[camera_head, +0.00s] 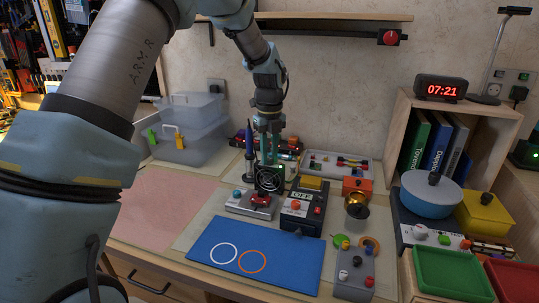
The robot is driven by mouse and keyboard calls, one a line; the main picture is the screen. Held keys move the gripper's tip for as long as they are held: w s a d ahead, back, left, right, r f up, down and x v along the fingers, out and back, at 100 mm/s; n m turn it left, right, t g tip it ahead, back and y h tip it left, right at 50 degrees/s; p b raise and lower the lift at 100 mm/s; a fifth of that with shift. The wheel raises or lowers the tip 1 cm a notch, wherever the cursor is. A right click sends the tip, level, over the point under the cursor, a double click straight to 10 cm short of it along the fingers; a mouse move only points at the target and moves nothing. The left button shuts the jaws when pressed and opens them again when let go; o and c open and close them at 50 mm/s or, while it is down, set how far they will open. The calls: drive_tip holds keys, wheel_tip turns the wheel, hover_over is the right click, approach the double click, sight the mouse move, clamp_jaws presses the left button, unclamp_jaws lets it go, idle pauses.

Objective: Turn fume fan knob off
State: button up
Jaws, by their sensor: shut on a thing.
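The fume fan (269,180) is a small black box with a round grille, standing upright near the middle of the bench. A small green light shows at its right edge. My gripper (269,161) points straight down at the top of the fan. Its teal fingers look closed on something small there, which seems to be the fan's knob. The knob itself is hidden by the fingers, so I cannot tell which way it is turned.
A grey device with a red top (262,201) stands in front of the fan. A black box with a red knob (296,206) is to its right, and a blue soldering iron (249,140) is close on the left.

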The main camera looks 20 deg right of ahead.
clamp_jaws()
